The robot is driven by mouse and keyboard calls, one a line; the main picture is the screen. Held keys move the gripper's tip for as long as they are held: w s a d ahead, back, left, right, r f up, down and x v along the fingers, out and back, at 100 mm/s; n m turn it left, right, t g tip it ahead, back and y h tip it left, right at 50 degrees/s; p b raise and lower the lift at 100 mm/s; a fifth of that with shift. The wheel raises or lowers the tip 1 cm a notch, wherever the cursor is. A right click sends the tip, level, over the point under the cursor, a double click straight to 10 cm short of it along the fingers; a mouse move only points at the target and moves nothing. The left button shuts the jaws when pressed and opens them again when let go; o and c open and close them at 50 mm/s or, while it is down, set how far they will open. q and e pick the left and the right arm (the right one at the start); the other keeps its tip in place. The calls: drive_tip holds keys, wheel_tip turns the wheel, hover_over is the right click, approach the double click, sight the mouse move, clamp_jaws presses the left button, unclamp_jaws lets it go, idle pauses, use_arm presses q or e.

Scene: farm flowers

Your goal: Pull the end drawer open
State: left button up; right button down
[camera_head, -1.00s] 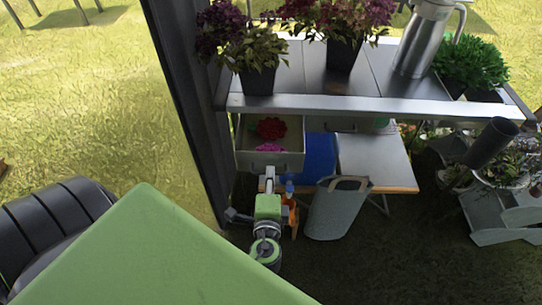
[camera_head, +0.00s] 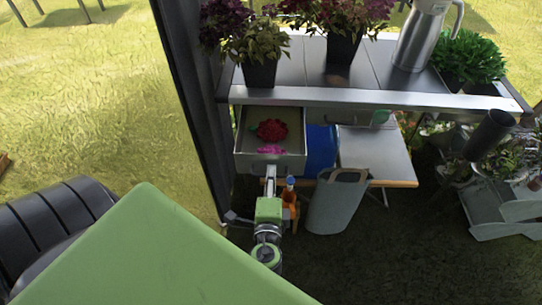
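The end drawer (camera_head: 243,161) is a pale metal drawer under the left end of the bench, standing out from it with its inside showing. A red flower (camera_head: 271,130) and a pink flower (camera_head: 269,150) lie in it. My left gripper (camera_head: 270,176) is at the middle of the drawer front, over the handle. Its fingers look close together on the handle, which they mostly hide. My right gripper is not in view.
The bench (camera_head: 400,98) carries potted plants (camera_head: 259,72) and a metal jug (camera_head: 414,40). A grey bag (camera_head: 336,205) and an orange-and-blue tool (camera_head: 290,193) stand close right of my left gripper. A dark post (camera_head: 190,110) is on the left.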

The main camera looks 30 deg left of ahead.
use_arm(q)
drive_tip(key=v, duration=1.2)
idle(0.4)
drive_tip(key=s+d+f+g+h, duration=0.2)
drive_tip(key=s+f+g, duration=0.1)
drive_tip(key=f, duration=1)
drive_tip(key=s+d+f+g+h, duration=0.1)
drive_tip(key=s+f+g+h, duration=0.25)
drive_tip(key=f, duration=1.05)
drive_tip(key=s+a+f+n+g+h, duration=0.1)
drive_tip(key=s+a+f+n+g, duration=0.1)
drive_tip(key=s+f, duration=0.7)
drive_tip(key=s+a+f+n+g+h+p, duration=0.1)
drive_tip(key=s+a+f+n+g, duration=0.2)
drive_tip(key=s+f+n, duration=0.4)
drive_tip(key=s+f+g, duration=0.1)
drive_tip(key=s+f, duration=0.2)
drive_tip(key=s, duration=0.1)
